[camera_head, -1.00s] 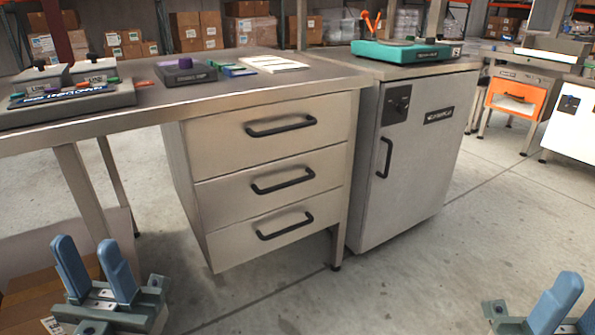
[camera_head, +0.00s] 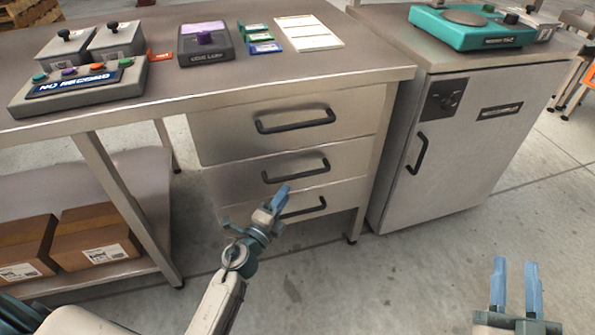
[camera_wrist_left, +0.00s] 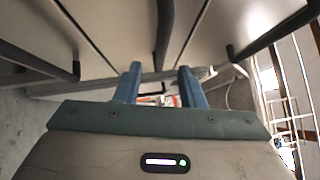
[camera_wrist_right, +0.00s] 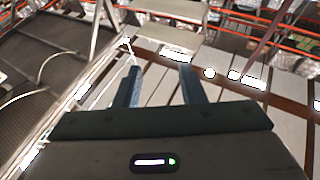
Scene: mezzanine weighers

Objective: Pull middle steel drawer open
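The steel drawer unit under the worktop has three drawers, all looking shut. The middle steel drawer (camera_head: 228,181) has a black bar handle (camera_head: 296,171). My left gripper (camera_head: 278,199) is just in front of and below that handle, overlapping the bottom handle in the head view. In the left wrist view my left gripper (camera_wrist_left: 160,78) is open, with a black handle (camera_wrist_left: 165,30) lined up between its fingertips. Contact cannot be told. My right gripper (camera_head: 516,268) is open and empty at lower right, away from the drawers; its open fingers also show in the right wrist view (camera_wrist_right: 160,78).
The worktop (camera_head: 225,85) overhangs the drawers. The top handle (camera_head: 295,121) and bottom handle (camera_head: 304,208) stick out nearby. A grey cabinet (camera_head: 450,155) stands to the right. Boxes (camera_head: 95,238) sit on a low shelf at left. The floor in front is clear.

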